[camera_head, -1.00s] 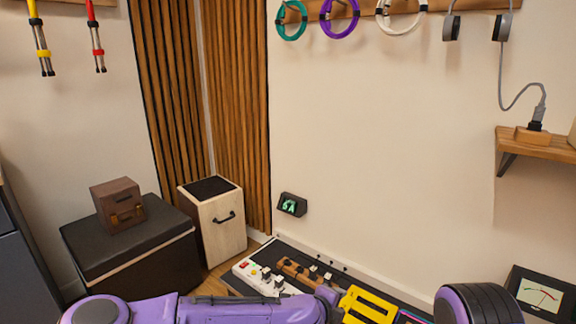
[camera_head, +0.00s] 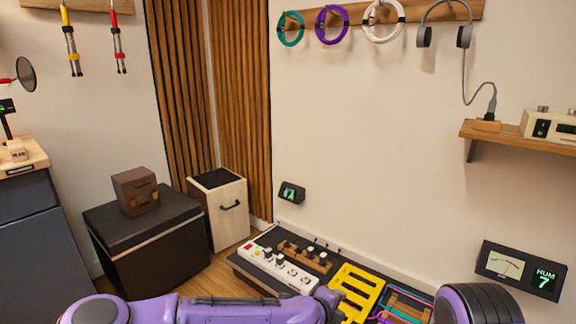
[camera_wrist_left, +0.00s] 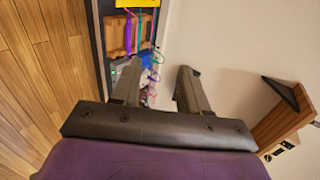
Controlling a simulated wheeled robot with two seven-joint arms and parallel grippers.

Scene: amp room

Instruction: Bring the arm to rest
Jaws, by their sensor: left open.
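My left arm (camera_head: 215,310) lies across the bottom of the head view as purple links, with its gripper out of sight there. In the left wrist view, my left gripper (camera_wrist_left: 158,78) is open, its two dark fingers apart with nothing held between them. Beyond the fingers, coloured cables (camera_wrist_left: 146,60) and part of the low board show, without visible contact. A purple and black arm part of mine (camera_head: 478,303) shows at the lower right of the head view. My right gripper is not in view.
A low board carries a white power strip (camera_head: 285,270) and a yellow rack (camera_head: 357,288). A meter box (camera_head: 522,271) stands right. A black box (camera_head: 145,238) and wooden cajon (camera_head: 228,217) stand left. A wall shelf (camera_head: 515,138) juts out right.

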